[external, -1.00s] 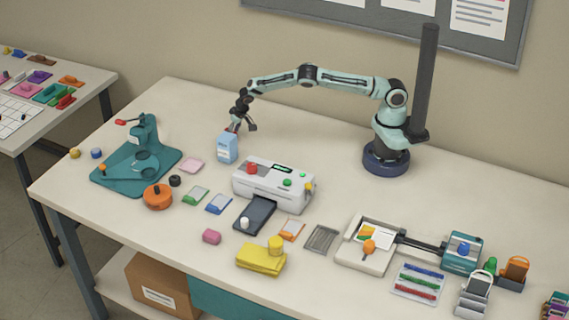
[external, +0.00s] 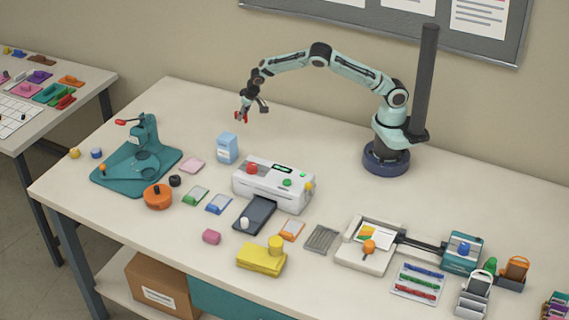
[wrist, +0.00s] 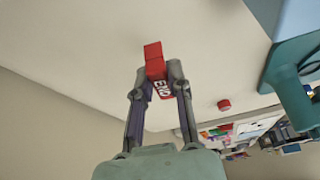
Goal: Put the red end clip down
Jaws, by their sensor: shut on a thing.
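The red end clip (wrist: 155,62) is held between the fingertips of my gripper (wrist: 161,76) in the wrist view, with white lettering on its near part. My gripper is shut on it. In the external view my gripper (external: 243,114) holds the small red clip (external: 240,116) in the air, clear of the table. It is above and behind the light blue carton (external: 227,148), apart from it.
The white laminator (external: 272,184) stands right of the carton. A teal press (external: 140,165) stands at the left. Small coloured items lie in front. The white table (external: 320,150) is bare between the carton and my base.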

